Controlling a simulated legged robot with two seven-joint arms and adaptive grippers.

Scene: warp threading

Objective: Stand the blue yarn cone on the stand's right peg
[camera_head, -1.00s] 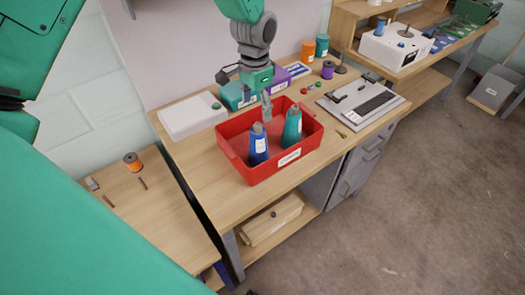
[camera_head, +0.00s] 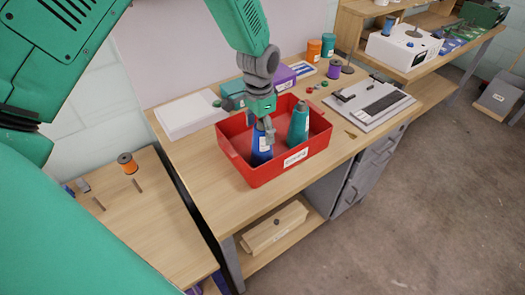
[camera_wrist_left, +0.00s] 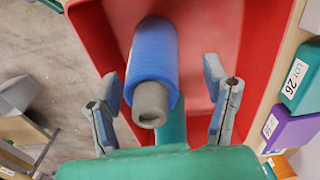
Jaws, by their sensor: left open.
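The blue yarn cone (camera_head: 262,152) stands in a red bin (camera_head: 239,167) on the workbench, beside a teal cone (camera_head: 299,122). My left gripper (camera_head: 268,132) is over the bin at the blue cone's top, with its fingers apart. In the left wrist view, the blue cone (camera_wrist_left: 153,55) with its grey tip lies between the two open fingers (camera_wrist_left: 165,106); I cannot tell whether they touch it. Two thin brown pegs, a left one (camera_head: 99,204) and a right one (camera_head: 138,186), rise from the lower wooden surface at left. My right gripper is not in view.
An orange spool (camera_head: 127,163) is behind the pegs. A white box (camera_head: 189,115) stands left of the bin, and a grey device (camera_head: 368,102) right of it. Purple and teal boxes crowd behind. The bench front left of the bin is clear.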

